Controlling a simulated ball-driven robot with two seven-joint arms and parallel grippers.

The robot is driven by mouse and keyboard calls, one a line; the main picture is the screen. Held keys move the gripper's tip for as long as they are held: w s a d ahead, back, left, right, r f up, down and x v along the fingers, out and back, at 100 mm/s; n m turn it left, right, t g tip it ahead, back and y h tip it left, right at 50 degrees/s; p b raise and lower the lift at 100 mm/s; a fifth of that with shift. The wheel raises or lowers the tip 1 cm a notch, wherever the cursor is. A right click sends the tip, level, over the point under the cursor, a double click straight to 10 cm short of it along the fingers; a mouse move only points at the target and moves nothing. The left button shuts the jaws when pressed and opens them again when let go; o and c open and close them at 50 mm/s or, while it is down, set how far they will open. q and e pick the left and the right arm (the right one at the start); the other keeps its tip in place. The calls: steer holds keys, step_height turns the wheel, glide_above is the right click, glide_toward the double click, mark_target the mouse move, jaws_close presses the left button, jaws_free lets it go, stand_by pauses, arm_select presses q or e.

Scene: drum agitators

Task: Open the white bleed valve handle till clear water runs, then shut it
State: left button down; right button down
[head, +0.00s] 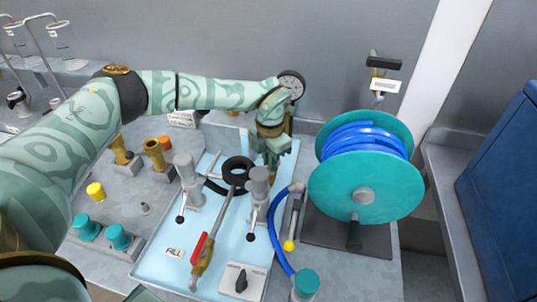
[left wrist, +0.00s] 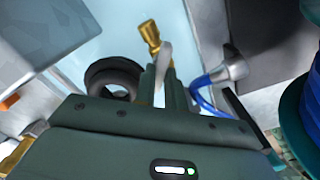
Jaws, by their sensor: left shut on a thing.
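My left gripper (head: 271,172) points down at the back of the pale blue tray, below the round gauge (head: 291,84). In the left wrist view, its fingers (left wrist: 172,95) are closed around the whitish valve handle (left wrist: 164,62). The handle stands beside a brass valve body (left wrist: 149,34) and looks roughly in line with the fingers. In the head view the gripper hides the handle and valve. I cannot make out any running water or its colour. My right gripper is not in view.
Two grey cylinders with black levers (head: 187,168) (head: 258,184), black rings (head: 238,171) and a red-handled lever (head: 199,247) crowd the tray (head: 150,262). A teal reel (head: 340,190) with blue hose stands close on the right. Brass fittings (head: 156,153) stand left.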

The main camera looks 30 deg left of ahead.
arm_select(q)
steer(key=m+p, duration=0.1)
steer(key=m, duration=0.2)
steer(key=m+p, duration=0.1)
steer(key=shift+w+a+r+m+p, duration=0.1)
steer(key=shift+r+m+p, duration=0.15)
steer(key=shift+m+p, duration=0.05)
steer(key=m+p, duration=0.1)
steer(key=m, duration=0.1)
steer(key=shift+m, duration=0.3)
steer(key=shift+w+f+m+p, duration=0.15)
steer(key=shift+m+p, duration=0.2)
steer(key=shift+m, duration=1.15)
steer(key=c, duration=1.5)
jaws_free()
steer(key=shift+o, duration=0.2)
step_height(320, 180, up, 16)
steer(key=p, duration=0.2)
